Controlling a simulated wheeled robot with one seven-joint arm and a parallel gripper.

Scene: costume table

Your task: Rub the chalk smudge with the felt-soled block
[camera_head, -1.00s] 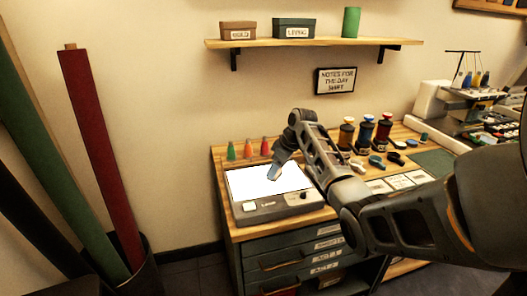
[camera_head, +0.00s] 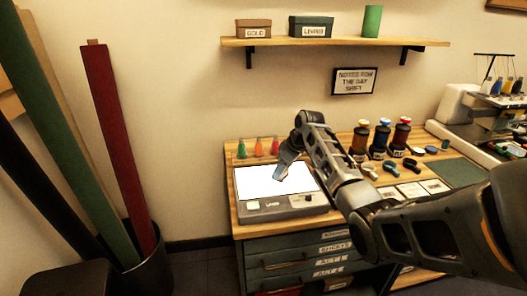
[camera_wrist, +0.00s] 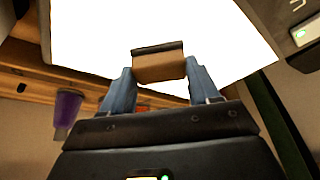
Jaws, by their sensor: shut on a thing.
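My gripper (camera_wrist: 158,85) is shut on a small tan block (camera_wrist: 159,67) with a dark strip along one edge, taken to be the felt-soled block. In the head view my gripper (camera_head: 282,173) hangs over the bright white panel of the light box (camera_head: 256,213). The block is too small there to make out clearly. The glowing panel (camera_wrist: 100,40) fills much of the wrist view behind the block. I cannot tell whether the block touches it. No chalk smudge can be made out; the panel is washed out white.
Small coloured bottles (camera_head: 258,147) stand behind the light box. A shelf (camera_head: 335,42) with boxes hangs above. A purple object (camera_wrist: 66,112) shows in the wrist view.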

